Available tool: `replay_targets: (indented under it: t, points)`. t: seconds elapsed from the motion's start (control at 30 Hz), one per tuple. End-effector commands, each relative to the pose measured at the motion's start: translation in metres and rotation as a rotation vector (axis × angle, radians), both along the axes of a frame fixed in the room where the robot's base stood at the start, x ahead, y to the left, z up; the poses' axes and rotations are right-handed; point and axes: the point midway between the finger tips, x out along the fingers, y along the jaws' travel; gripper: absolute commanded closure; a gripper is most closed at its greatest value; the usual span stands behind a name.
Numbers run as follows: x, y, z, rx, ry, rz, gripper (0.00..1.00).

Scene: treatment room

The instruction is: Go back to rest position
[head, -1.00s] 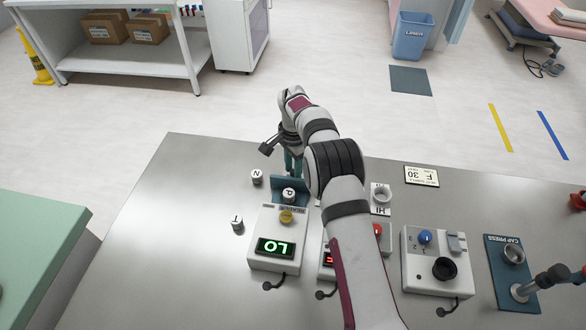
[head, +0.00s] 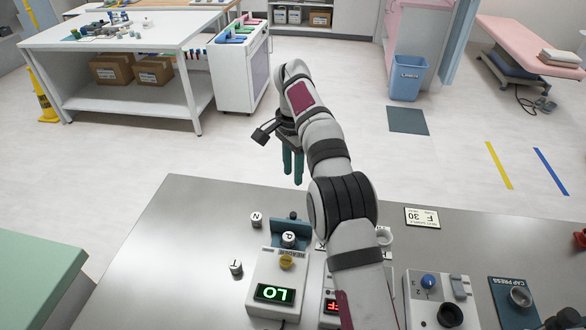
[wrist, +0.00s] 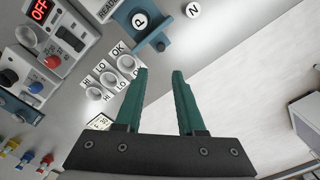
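My gripper (head: 293,172) is raised above the back edge of the metal table (head: 150,262), with its teal fingers pointing down. In the wrist view the fingers (wrist: 159,78) are apart with nothing between them, so it is open and empty. A white cap marked P (head: 288,238) sits at the reader (head: 274,284), whose display shows green "LO". Caps marked N (head: 256,220) and T (head: 236,268) stand on the table to the left of the reader. P (wrist: 140,20) and N (wrist: 193,10) also show in the wrist view, apart from the fingers.
My arm hides part of a box with a red display (head: 331,306). Cups labelled HI, LO and OK (wrist: 109,80) stand behind it. A box with a blue knob (head: 429,281) and a cap press (head: 519,297) are at right. The table's left part is clear.

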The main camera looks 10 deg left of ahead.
Motion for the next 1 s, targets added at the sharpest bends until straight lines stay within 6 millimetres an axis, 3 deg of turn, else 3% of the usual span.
replay_targets:
  t: [0.43,0.57,0.67,0.77,0.9,1.0]
  points:
    - [0.0,-0.001,0.003,0.0,0.0,0.001,0.62]
    - [-0.018,-0.026,0.035,0.013,0.004,0.034,0.62]
    - [-0.069,-0.07,0.078,0.039,0.013,0.096,0.62]
    - [-0.146,-0.112,0.102,0.073,0.016,0.161,0.62]
    - [-0.267,-0.148,0.091,0.117,0.01,0.237,0.62]
    - [-0.332,-0.158,0.065,0.141,0.0,0.274,0.62]
